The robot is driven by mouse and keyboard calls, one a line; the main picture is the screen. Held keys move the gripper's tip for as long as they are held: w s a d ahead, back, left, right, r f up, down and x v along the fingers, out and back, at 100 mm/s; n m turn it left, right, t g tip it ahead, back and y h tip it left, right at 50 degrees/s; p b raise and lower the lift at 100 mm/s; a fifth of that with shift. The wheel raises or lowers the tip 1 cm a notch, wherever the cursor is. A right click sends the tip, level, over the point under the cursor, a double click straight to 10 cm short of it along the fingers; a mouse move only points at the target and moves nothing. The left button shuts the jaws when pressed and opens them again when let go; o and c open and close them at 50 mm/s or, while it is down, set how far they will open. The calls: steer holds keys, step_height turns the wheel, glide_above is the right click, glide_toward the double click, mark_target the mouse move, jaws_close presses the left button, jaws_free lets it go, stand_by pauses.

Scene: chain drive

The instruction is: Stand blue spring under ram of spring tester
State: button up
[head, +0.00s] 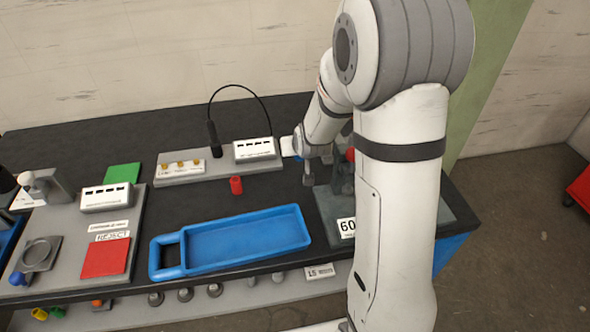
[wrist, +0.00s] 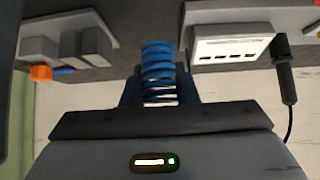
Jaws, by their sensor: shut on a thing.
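The blue spring (wrist: 158,62) shows in the wrist view, its coils between the fingers of my gripper (wrist: 160,88), which is shut on it. In the head view my gripper (head: 309,176) is at the left side of the spring tester; the spring cannot be made out there. The spring tester (head: 333,204), a dark base with a red knob and a "60" label, stands at the right end of the bench. My arm hides much of it, including its ram, so I cannot tell how the spring lies relative to the ram.
A blue tray (head: 243,238) lies at the bench front. Behind it is a grey board with a display box (head: 253,150) and a black cabled probe (head: 214,139). A red cup (head: 236,185) stands before that board. A plate with a red pad (head: 105,257) is at left.

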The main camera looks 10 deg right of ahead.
mark_target(300, 159)
step_height(300, 159, down, 5)
steer(key=shift+p, duration=0.3)
steer(key=shift+f+p, duration=0.3)
steer(key=shift+f, duration=1.9)
steer(key=shift+f, duration=0.2)
steer(key=o, duration=1.1)
steer(key=shift+c, duration=0.2)
steer(key=shift+r, duration=0.15)
